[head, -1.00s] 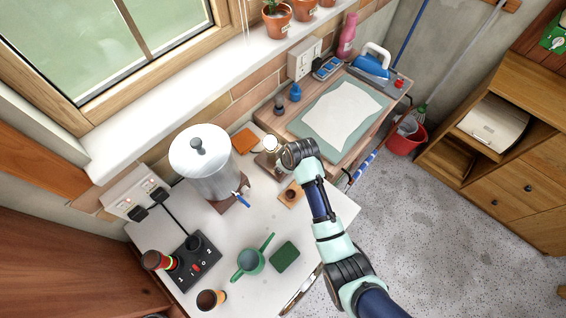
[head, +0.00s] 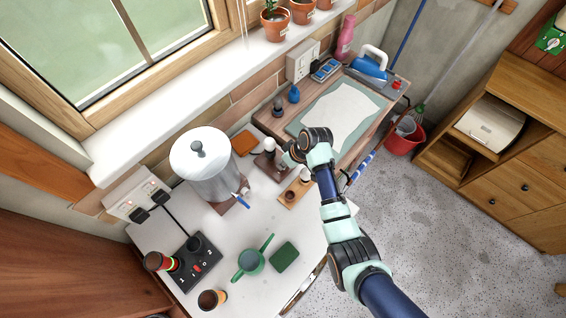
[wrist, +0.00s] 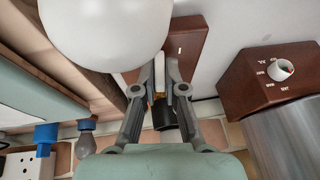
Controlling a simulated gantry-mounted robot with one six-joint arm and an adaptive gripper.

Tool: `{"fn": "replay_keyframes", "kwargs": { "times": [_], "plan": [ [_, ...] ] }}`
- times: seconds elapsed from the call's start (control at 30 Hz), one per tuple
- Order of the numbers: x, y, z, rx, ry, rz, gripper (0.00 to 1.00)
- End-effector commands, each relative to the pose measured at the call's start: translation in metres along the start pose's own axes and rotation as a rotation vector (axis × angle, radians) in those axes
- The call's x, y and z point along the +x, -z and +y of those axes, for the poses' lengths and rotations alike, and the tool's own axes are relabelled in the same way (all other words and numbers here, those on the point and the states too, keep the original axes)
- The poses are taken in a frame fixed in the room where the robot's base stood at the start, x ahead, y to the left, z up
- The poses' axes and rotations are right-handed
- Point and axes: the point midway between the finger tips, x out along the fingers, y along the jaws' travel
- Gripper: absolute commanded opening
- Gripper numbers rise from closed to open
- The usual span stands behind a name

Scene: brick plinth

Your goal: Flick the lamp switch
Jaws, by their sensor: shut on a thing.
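The lamp has a dark reddish-brown base (head: 266,168) and a white globe (head: 269,145), beside the steel urn in the head view. In the wrist view the globe (wrist: 105,30) fills the top left, and the brown base (wrist: 188,45) carries a white "I" mark. My gripper (wrist: 161,80) is shut on a small pale part at the base, which looks like the lamp switch (wrist: 159,70). The fingers hide most of it, so its position cannot be told. In the head view my gripper (head: 286,160) is at the lamp's right side. Whether the globe is lit is unclear.
The steel urn (head: 205,175) with a blue-handled tap stands left of the lamp. A wooden block (head: 290,196) with a white piece lies close below my gripper. A green watering can (head: 250,262) and a black control box (head: 193,260) are nearer.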

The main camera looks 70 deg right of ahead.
Motion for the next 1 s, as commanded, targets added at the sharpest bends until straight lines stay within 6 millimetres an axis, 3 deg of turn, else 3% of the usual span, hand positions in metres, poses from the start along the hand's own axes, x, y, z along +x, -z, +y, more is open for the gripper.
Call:
{"fn": "replay_keyframes", "kwargs": {
  "times": [0.2, 0.23, 0.4, 0.77, 1.0],
  "plan": [
    [0.0, 0.0, 0.0, 0.001, 0.0, 0.001, 0.0],
    [0.0, 0.0, 0.0, 0.001, -0.001, 0.002, 0.12],
    [0.0, 0.0, 0.0, 0.0, -0.001, 0.001, 0.35],
    [-0.009, 0.001, 0.001, 0.001, -0.003, 0.004, 0.35],
    [-0.065, 0.001, 0.001, 0.0, -0.006, 0.006, 0.35]
  ]
}}
